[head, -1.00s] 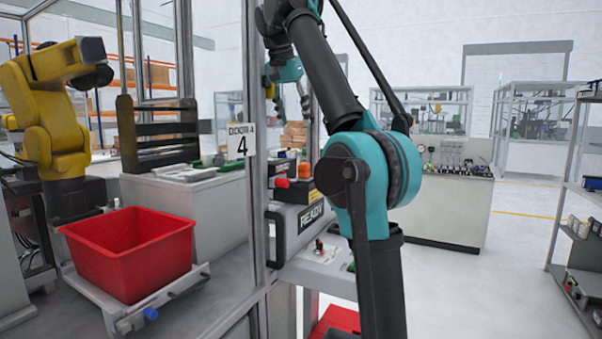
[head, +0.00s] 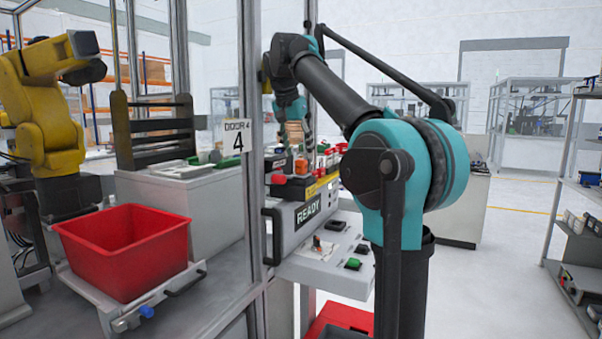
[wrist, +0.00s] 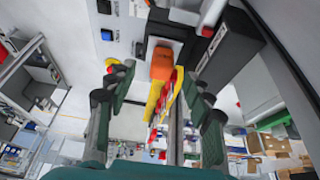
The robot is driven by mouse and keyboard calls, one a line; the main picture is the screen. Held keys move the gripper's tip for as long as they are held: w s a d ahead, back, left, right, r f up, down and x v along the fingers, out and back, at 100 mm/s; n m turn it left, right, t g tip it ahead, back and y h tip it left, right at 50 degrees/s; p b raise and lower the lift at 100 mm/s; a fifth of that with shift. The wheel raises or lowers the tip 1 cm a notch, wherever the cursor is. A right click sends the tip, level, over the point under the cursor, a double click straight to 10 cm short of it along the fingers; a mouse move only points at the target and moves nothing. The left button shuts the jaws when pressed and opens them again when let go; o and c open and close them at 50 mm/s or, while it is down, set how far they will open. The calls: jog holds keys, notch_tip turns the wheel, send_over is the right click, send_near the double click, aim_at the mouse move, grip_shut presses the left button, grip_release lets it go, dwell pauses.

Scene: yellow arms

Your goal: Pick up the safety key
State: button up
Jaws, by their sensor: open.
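My gripper (head: 299,150) is open and empty above the box, close over the orange block. In the wrist view its two dark green fingers (wrist: 158,76) stand wide apart on either side. A yellow and red strip (wrist: 164,97) shows between the fingers. I cannot tell the exact gap to the block.
A red knob (head: 278,179) sticks out left of the orange block. A glass-door frame post with a DOOR 4 sign (head: 237,136) stands close to the left. A grey control panel (head: 325,262) lies in front. A red bin (head: 125,252) is further left.

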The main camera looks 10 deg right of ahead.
aim_at(301, 162)
jog(key=shift+w+x, duration=0.15)
jog(key=shift+x, duration=1.25)
jog(key=shift+w+x, duration=0.15)
jog(key=shift+x, duration=1.2)
jog(key=shift+r, duration=0.1)
grip_shut()
